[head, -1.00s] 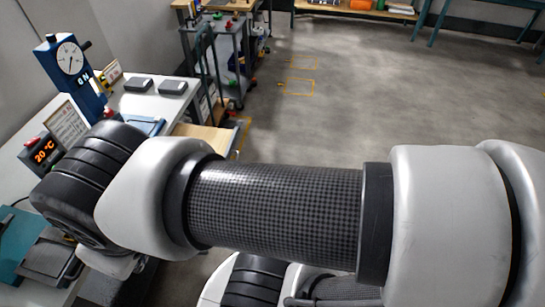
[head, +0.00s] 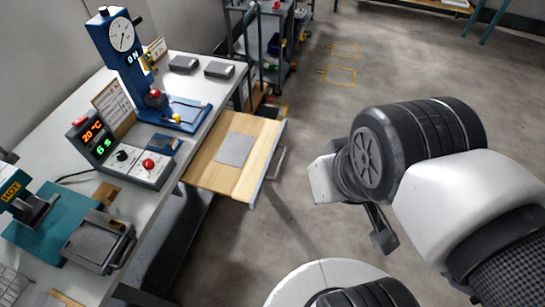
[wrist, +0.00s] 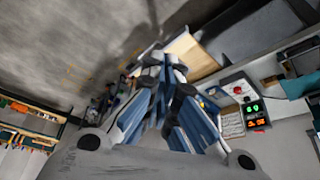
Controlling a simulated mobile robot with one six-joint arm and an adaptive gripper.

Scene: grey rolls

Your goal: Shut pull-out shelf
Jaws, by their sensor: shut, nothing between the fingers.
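The pull-out shelf (head: 210,170) is a light wooden board, drawn out to the right from under the white workbench top. A grey plate (head: 235,149) lies on it. A metal bar handle (head: 275,163) is on its outer edge. My gripper (head: 383,238) is to the right of the handle, apart from it, partly hidden behind my wrist in the head view. In the wrist view my gripper (wrist: 163,62) shows its blue-grey fingers shut and empty. The tan shelf (wrist: 192,48) appears beyond the fingertips there, partly hidden by them.
The workbench (head: 60,110) carries a blue dial press (head: 130,65), a control box (head: 135,160) with lit digits, and a teal hot press (head: 50,225). A grey cart (head: 270,45) stands behind the shelf. The floor (head: 310,130) between shelf and gripper is clear.

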